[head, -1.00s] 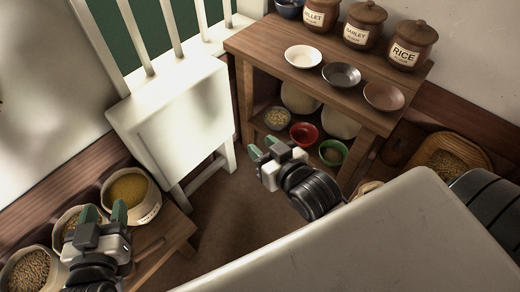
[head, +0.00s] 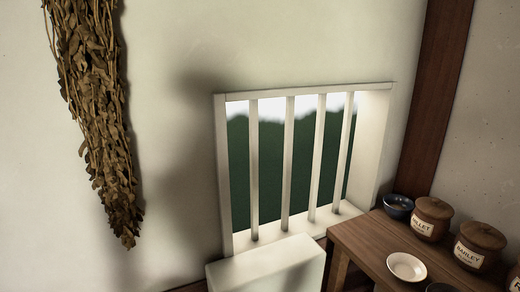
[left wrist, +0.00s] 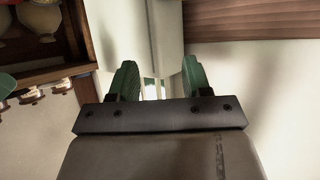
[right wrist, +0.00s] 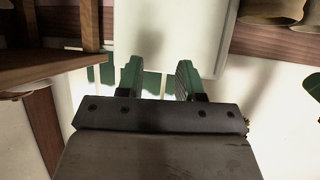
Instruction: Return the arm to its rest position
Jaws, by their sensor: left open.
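My left gripper (left wrist: 159,76) shows in the left wrist view with its two green fingers apart and nothing between them. My right gripper (right wrist: 159,78) shows in the right wrist view, also with its green fingers apart and nothing between them. Neither arm nor gripper is in the head view now, so their pose relative to my body is hidden there.
A barred window (head: 288,165) is above a white block (head: 268,266). On the right, a wooden shelf table (head: 372,238) holds labelled jars (head: 432,220), a white bowl (head: 406,267) and a dark blue bowl (head: 398,207). A dried plant bundle (head: 97,110) hangs at left.

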